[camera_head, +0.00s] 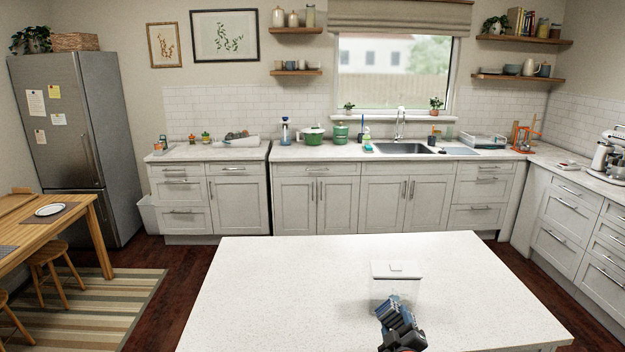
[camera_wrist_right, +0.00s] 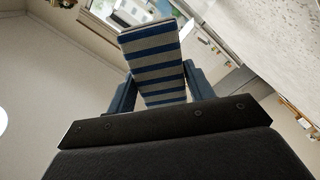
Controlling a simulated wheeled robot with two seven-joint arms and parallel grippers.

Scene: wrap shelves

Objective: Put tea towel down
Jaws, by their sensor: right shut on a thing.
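A folded tea towel (camera_wrist_right: 155,62) with blue and whitish stripes fills the middle of the right wrist view. My right gripper (camera_wrist_right: 160,85) is shut on it, with a dark blue finger at each side. In the head view my right gripper (camera_head: 396,310) is at the front of the white island worktop (camera_head: 300,285), close to a clear box. In that view the towel cannot be clearly told apart from the dark blue fingers. Whether the towel touches the worktop cannot be told. My left gripper is not in view.
A clear box with a white lid (camera_head: 397,270) stands on the island, just behind my right gripper. The rest of the island top is bare. Beyond a strip of dark floor, the back counter (camera_head: 345,152) holds a green pot (camera_head: 313,136), a sink (camera_head: 403,148) and a dish rack (camera_head: 482,141).

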